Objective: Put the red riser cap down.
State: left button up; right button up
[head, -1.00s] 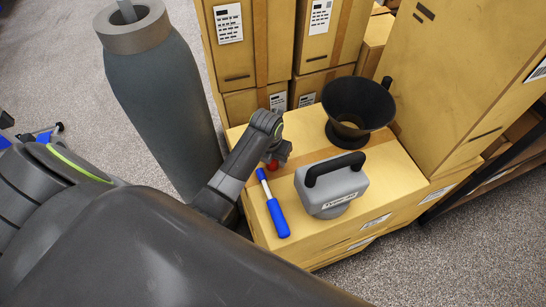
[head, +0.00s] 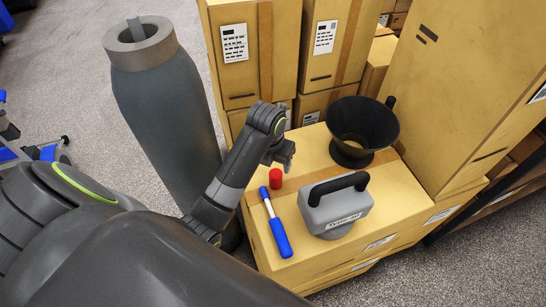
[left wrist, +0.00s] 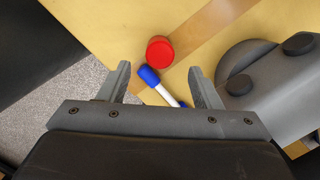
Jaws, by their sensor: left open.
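The red riser cap (head: 276,178) stands on the cardboard box top, just beyond the upper end of the blue and white tool. In the left wrist view the cap (left wrist: 160,52) shows as a red disc, ahead of the fingertips and apart from them. My left gripper (head: 281,158) is above the box, close to the cap. Its two fingers are spread with nothing between them in the left wrist view (left wrist: 158,78). My right gripper is not in view.
On the same box (head: 395,205) are a blue and white tool (head: 276,225), a grey handled case (head: 335,208) and a black funnel (head: 362,128). Tall cartons (head: 445,80) stand behind and to the right. A dark grey cylinder (head: 165,110) stands on the carpet at left.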

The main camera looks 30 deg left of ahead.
pick_arm(q)
jog(key=shift+s+r+p, duration=0.15)
jog(key=shift+r+p, duration=0.15)
jog(key=shift+r, duration=0.45)
jog(key=shift+s+r+p, duration=0.1)
jog(key=shift+r+p, duration=0.15)
jog(key=shift+r, duration=0.45)
